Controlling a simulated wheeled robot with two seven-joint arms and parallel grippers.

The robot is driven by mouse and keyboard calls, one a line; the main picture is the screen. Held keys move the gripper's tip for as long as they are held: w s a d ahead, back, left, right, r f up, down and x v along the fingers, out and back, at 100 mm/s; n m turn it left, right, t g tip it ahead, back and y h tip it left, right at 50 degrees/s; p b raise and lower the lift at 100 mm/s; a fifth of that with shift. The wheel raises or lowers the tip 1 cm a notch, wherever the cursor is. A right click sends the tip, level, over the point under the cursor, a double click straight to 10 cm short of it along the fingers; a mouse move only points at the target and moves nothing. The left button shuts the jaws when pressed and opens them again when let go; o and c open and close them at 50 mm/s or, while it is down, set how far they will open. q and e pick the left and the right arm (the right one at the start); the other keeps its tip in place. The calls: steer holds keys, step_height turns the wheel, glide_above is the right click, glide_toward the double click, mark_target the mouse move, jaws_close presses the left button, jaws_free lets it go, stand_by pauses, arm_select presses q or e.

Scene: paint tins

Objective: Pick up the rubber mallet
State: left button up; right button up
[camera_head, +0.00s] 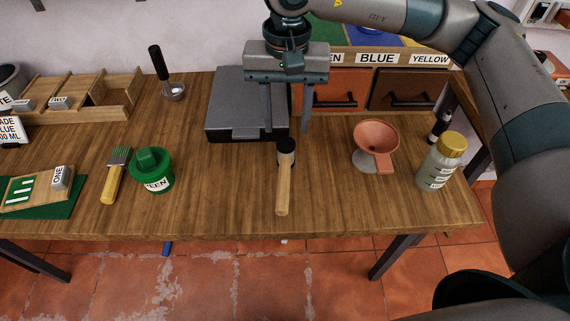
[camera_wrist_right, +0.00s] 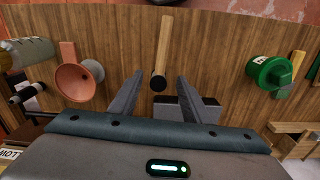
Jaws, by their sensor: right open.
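The rubber mallet (camera_head: 284,182) lies on the wooden table, its black head toward the back and its light wooden handle toward the front edge. My right gripper (camera_head: 287,128) is open and points down above the table, just behind and around the line of the mallet head. In the right wrist view the mallet (camera_wrist_right: 163,50) shows between the two open fingers (camera_wrist_right: 154,85), its black head nearest the gripper. The fingers look apart from the mallet; their exact height above it is hard to tell. My left gripper is not in view.
A dark grey flat device (camera_head: 235,105) sits behind and left of the mallet. A copper-coloured funnel (camera_head: 376,140) and gold-capped bottle (camera_head: 441,163) stand right. Table around the mallet handle is clear.

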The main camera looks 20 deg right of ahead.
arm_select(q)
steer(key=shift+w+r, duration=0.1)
arm_select(e)
steer(key=shift+f, duration=0.1)
steer(key=p, duration=0.2)
glide_above(285, 166)
steer(key=s, duration=0.1)
step_height(285, 166, down, 5)
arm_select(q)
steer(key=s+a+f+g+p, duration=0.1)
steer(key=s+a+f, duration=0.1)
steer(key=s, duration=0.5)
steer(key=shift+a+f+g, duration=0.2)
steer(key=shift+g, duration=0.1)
arm_select(e)
step_height(285, 166, down, 7)
arm_select(q)
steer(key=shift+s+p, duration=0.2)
steer(key=shift+p, duration=0.2)
arm_select(e)
steer(key=shift+f, duration=0.1)
